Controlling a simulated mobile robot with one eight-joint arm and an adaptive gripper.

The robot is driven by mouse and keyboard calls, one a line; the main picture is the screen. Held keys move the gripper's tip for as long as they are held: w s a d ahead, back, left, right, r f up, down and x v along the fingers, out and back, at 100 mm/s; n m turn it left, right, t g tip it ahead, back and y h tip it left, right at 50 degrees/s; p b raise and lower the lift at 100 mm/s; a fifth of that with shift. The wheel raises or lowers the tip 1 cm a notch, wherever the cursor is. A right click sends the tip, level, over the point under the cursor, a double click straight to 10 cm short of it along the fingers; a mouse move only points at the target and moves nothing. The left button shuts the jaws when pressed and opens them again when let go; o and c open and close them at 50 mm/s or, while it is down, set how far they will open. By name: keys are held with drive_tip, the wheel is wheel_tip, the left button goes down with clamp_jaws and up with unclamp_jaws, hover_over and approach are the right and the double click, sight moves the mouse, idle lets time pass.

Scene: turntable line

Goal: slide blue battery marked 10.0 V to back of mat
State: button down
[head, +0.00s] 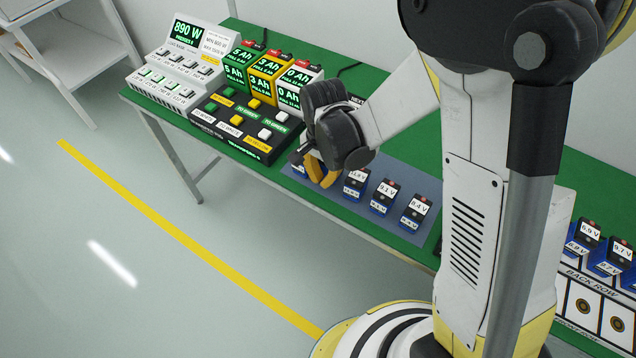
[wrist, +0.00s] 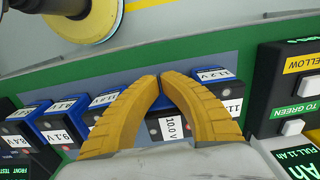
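The blue battery marked 10.0 V (wrist: 172,127) shows in the wrist view between the arched yellow fingers of my gripper, partly covered by them. In the head view my gripper hides it. My gripper (wrist: 160,78) has its fingertips together, on the floor-side edge of the battery row; whether they touch the battery I cannot tell. In the head view my gripper (head: 322,178) is low over the left part of the mat. The grey-blue mat (head: 408,165) lies on the green bench top, with free surface behind the batteries.
A battery marked 11.2 V (wrist: 212,75) stands close beside the fingers. Batteries marked 9.1 V (head: 385,196) and 8.4 V (head: 414,212) stand farther right on the mat. A black button panel (head: 240,128) is left of the mat, and a white back-row tray (head: 577,284) is at right.

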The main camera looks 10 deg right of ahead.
drive_tip(key=w+d, duration=0.2)
drive_tip(key=w, duration=0.1)
drive_tip(key=w+d, duration=0.4)
drive_tip(key=w, duration=0.1)
drive_tip(key=shift+w+d, duration=0.3)
drive_tip(key=shift+d, duration=0.1)
drive_tip(key=shift+s, duration=0.1)
